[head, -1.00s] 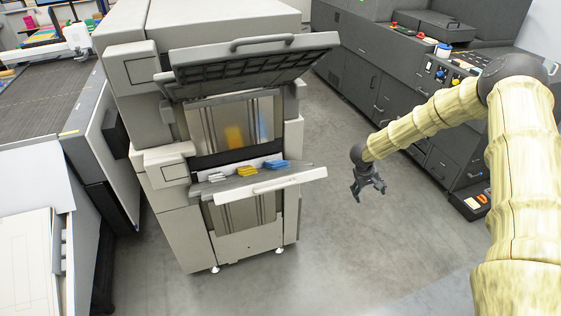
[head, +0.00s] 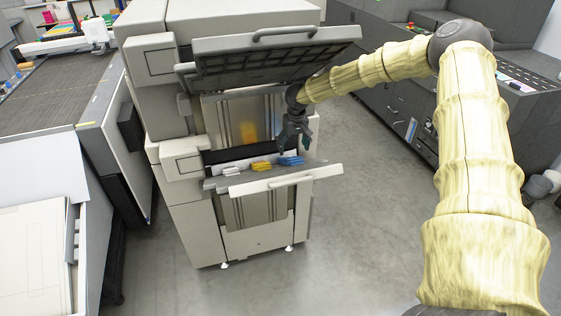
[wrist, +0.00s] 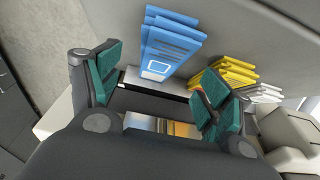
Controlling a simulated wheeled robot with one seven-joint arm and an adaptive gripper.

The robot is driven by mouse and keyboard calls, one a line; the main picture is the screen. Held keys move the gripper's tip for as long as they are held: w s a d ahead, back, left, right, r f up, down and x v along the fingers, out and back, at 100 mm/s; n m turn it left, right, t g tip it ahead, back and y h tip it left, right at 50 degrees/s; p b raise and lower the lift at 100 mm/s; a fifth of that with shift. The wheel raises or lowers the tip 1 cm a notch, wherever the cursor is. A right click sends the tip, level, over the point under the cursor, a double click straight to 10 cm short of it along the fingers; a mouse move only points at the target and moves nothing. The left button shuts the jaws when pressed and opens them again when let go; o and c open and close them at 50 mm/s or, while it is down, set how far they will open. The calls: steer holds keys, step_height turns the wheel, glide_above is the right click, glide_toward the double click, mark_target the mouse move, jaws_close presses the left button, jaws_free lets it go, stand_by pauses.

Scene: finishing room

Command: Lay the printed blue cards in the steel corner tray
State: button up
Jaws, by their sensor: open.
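A small stack of printed blue cards (head: 290,160) lies at the right end of the fold-out shelf of the beige machine. I cannot make out a steel corner tray in either view.
Yellow cards (head: 262,166) and white cards (head: 231,171) lie left of the blue ones on the shelf (head: 280,181). A raised, ribbed flap (head: 275,54) overhangs the shelf, close above my gripper. Dark cabinets (head: 385,110) stand at the right; the floor between is clear.

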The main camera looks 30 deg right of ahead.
steer(key=shift+w+a+f, duration=0.1)
steer(key=shift+w+f, duration=0.1)
steer(key=shift+f, duration=0.35)
steer(key=shift+w+d+f+p, duration=0.2)
steer(key=shift+w+f+p, duration=0.15)
steer(key=shift+f+p, duration=0.4)
steer(key=shift+w+f+p, duration=0.45)
steer(key=shift+f+p, duration=0.15)
steer(key=shift+p, duration=0.05)
steer(key=shift+w+d+f+p, duration=0.15)
steer(key=shift+f+p, duration=0.3)
steer(key=shift+f, duration=0.8)
steer(key=c, duration=1.4)
steer(key=shift+o, duration=0.2)
steer(key=shift+r, duration=0.2)
